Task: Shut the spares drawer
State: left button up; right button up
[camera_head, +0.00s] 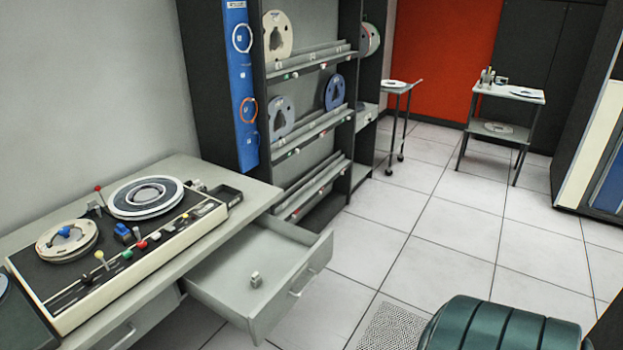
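A grey drawer (222,295) stands pulled well out from under the right part of the desk (255,190). Its front panel (290,290) faces the lower right and carries a bar handle (302,284). A small pale object (255,280) lies inside; the rest of the visible floor of the drawer is bare. No label is readable on the drawer, so I cannot confirm from its look that it is the spares drawer. Neither of my grippers shows in the head view.
A tape deck (130,240) with two reels stands on the desk. A dark rack (345,100) with reels rises behind the drawer. A green ribbed seat (490,325) is at the bottom right, near a perforated floor tile (393,328). Tiled floor is clear right of the drawer.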

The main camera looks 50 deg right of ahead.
aim_at(288, 258)
jog(key=z, duration=1.45)
